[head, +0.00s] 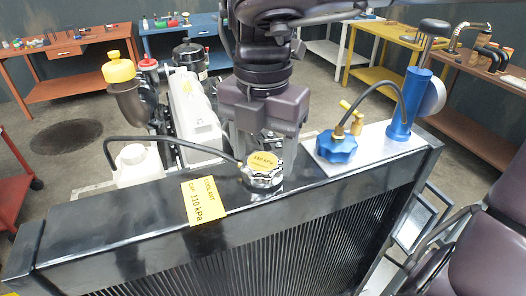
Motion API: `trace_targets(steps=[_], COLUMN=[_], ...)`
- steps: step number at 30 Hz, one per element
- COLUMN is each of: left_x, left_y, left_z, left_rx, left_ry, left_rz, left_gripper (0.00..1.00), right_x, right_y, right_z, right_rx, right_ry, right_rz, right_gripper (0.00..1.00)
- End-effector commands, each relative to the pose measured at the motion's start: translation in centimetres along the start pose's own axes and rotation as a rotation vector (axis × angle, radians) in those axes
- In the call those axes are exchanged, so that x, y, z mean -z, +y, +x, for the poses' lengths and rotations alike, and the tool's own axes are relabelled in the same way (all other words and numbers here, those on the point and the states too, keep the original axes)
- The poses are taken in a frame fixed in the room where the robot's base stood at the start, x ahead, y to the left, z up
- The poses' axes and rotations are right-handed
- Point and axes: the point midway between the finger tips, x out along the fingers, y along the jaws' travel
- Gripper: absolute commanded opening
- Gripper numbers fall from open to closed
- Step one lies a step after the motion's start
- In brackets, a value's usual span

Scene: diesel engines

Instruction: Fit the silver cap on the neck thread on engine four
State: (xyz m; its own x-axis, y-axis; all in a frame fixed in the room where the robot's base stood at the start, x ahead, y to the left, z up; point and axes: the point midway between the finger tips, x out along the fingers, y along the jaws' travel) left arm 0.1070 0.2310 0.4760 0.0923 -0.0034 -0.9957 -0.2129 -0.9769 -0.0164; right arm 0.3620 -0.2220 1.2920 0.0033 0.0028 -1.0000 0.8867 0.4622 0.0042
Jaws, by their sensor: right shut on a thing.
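The silver cap (262,180) has a yellow top label with a kPa figure too small to read surely. It is at the top of the black radiator (110,222), near the middle. My right gripper (264,152) points down over it from above and is shut on the cap. The neck and its thread are hidden under the cap, so I cannot tell whether the cap touches or is seated on it. A yellow tag (204,201) reading "COOLANT CAP 110 kPa" hangs on the radiator's front edge. My left gripper is not in view.
A blue knobbed cap (337,148) and blue hand pump (404,105) stand on a plate to the right, joined by a black hose. A white tank (136,166) and yellow-capped filler (119,70) stand left. A black hose runs to the cap area. Benches line the back.

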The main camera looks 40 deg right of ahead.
Motion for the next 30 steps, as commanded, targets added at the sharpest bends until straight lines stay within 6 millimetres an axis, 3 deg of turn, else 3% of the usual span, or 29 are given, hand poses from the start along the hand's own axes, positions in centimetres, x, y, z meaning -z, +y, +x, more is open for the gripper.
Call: trace_targets(steps=[4,5,10,25,26,30], left_x=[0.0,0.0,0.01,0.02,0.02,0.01], left_y=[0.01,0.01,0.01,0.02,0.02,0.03], left_z=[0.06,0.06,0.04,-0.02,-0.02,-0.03], left_rx=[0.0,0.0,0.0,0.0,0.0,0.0], left_ry=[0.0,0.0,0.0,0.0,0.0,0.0], left_rz=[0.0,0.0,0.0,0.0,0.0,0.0], left_gripper=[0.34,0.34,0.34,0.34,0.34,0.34], right_x=[0.09,0.09,0.06,-0.02,-0.02,-0.02], right_y=[-0.22,-0.22,-0.16,0.1,0.1,0.11], right_z=[0.4,0.41,0.29,-0.08,-0.08,-0.1], right_rx=[0.012,0.012,0.009,-0.004,-0.004,-0.005], right_ry=[0.004,0.004,0.003,-0.001,-0.001,-0.001], right_rz=[-0.003,-0.003,-0.003,-0.004,-0.003,-0.003], right_gripper=[0.15,0.64,0.86,0.88,0.84,0.84])
